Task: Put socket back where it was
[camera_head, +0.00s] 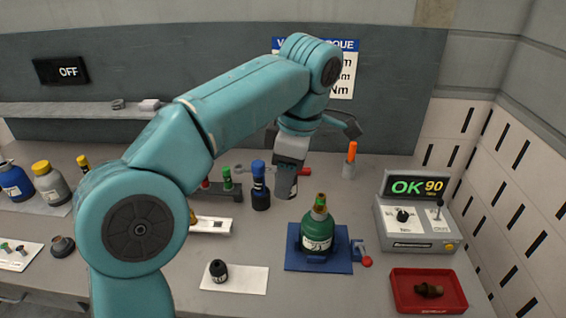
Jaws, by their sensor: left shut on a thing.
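My left gripper (289,160) points down over the middle of the table. It is shut on a dark grey cylinder (286,185), which shows below the fingers; whether this is a socket I cannot tell. To its left stands a dark piece with a blue top (260,186), beside the right end of a dark rack (228,194). The rack bears pieces with red and green tops, and my arm hides its left part. A small black socket-like piece (218,271) stands on a white mat (245,278) at the front. My right gripper is out of view.
A green bottle (317,232) stands on a blue base (341,262). To the right are a control box reading OK 90 (408,222) and a red tray (405,307) with a brownish part. A wrench with a red end (304,172) lies behind the gripper.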

